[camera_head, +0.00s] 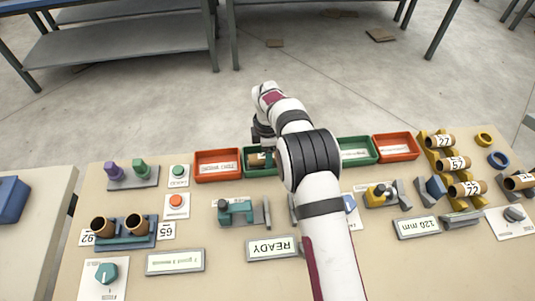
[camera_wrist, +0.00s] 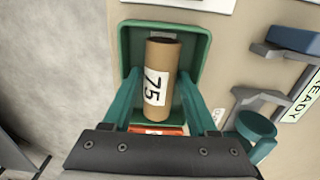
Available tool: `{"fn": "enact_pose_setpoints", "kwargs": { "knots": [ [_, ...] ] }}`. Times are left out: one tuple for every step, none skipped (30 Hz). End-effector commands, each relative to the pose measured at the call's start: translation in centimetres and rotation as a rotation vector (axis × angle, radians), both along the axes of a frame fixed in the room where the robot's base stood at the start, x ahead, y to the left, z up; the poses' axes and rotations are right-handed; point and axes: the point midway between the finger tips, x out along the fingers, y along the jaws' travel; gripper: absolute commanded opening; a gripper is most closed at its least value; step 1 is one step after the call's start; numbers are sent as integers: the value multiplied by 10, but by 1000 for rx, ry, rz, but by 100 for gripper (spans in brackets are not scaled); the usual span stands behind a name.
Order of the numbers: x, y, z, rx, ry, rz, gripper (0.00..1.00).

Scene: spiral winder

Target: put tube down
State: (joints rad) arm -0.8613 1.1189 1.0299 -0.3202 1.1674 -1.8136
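A brown cardboard tube (camera_wrist: 163,62) with a white label reading 75 lies in a green tray (camera_wrist: 203,52). In the head view the tube (camera_head: 257,160) shows partly in the green tray (camera_head: 262,172) just left of my arm. My gripper (camera_wrist: 158,72) has its two teal fingers on either side of the tube, inside the tray walls. A gap shows between the left finger and the tube; the right finger is very close to it. In the head view my wrist hides the fingertips.
A red tray (camera_head: 217,166) stands left of the green one. Another green tray (camera_head: 357,150) and red tray (camera_head: 396,147) stand to the right. A yellow rack (camera_head: 432,158) holds labelled tubes. A teal clamp fixture (camera_head: 236,211) and a READY display (camera_head: 272,248) stand nearer.

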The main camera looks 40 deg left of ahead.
Motion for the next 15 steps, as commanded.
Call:
{"fn": "enact_pose_setpoints", "kwargs": {
  "knots": [
    [0, 0, 0, 0, 0, 0, 58],
    [0, 0, 0, 0, 0, 0, 58],
    [0, 0, 0, 0, 0, 0, 58],
    [0, 0, 0, 0, 0, 0, 58],
    [0, 0, 0, 0, 0, 0, 58],
    [0, 0, 1, 0, 0, 0, 58],
    [0, 0, 2, 1, -1, 0, 58],
    [0, 0, 5, 1, -1, 0, 58],
    [0, 1, 11, 1, -1, 0, 58],
    [1, 1, 17, 3, -1, 0, 58],
    [1, 1, 25, 4, -2, 0, 58],
    [1, 1, 36, 4, -4, 0, 58],
    [1, 1, 46, 4, -4, 0, 58],
    [1, 1, 55, 4, -3, 0, 58],
    [1, 1, 67, 4, -4, 1, 58]
  ]
}}
